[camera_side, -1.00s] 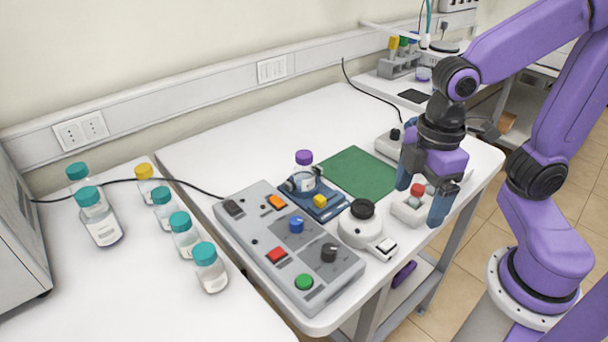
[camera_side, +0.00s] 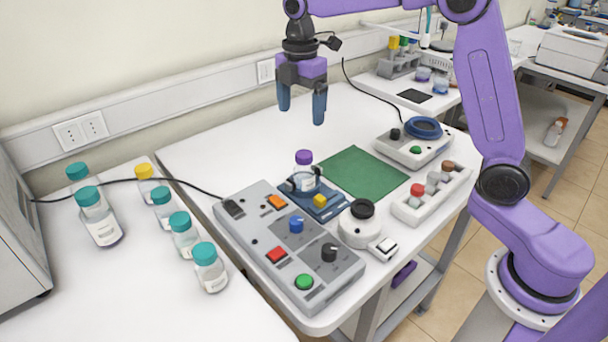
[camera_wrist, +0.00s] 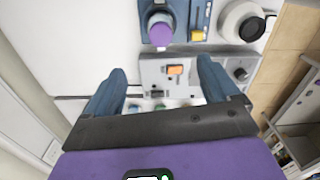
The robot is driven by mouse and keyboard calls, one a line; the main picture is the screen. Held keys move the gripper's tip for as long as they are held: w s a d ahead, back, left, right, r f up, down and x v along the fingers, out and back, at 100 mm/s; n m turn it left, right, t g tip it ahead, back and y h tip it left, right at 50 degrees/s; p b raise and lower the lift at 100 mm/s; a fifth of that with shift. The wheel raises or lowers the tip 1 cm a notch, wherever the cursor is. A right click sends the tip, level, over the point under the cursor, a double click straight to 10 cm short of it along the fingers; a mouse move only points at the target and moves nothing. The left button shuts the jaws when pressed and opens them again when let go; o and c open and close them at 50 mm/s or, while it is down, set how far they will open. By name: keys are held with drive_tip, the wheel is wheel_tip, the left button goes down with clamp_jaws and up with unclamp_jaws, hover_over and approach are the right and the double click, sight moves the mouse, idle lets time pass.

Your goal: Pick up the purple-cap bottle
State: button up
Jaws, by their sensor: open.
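The purple-cap bottle (camera_side: 304,173) is a small clear bottle standing upright in a blue holder (camera_side: 325,207) on the table. In the wrist view its purple cap (camera_wrist: 161,33) shows at the top, beyond my fingers. My gripper (camera_side: 302,113) is open and empty. It hangs in the air in the side view, above the bottle's level and apart from it. In the wrist view my two fingers (camera_wrist: 161,80) are spread wide, with a grey control box between and beyond them.
The grey control box (camera_side: 256,242) with coloured buttons stands in front of the bottle. A white round device (camera_side: 360,232) is to its right, and a green mat (camera_side: 362,172) lies behind. Several teal-cap bottles (camera_side: 183,238) and a yellow-cap bottle (camera_side: 147,182) stand on the left table.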

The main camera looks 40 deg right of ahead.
sight(301, 153)
drive_tip(key=f, duration=1.1)
drive_tip(key=shift+w+d+f, duration=0.2)
drive_tip(key=shift+f, duration=0.2)
drive_tip(key=shift+s+d+f, duration=0.1)
drive_tip(key=shift+s+f, duration=0.05)
drive_tip(key=shift+f, duration=1.25)
drive_tip(key=shift+s+d+f, duration=0.1)
drive_tip(key=shift+s+f, duration=0.05)
drive_tip(key=shift+f, duration=1.25)
drive_tip(key=shift+a, duration=0.1)
drive_tip(key=c, duration=1.2)
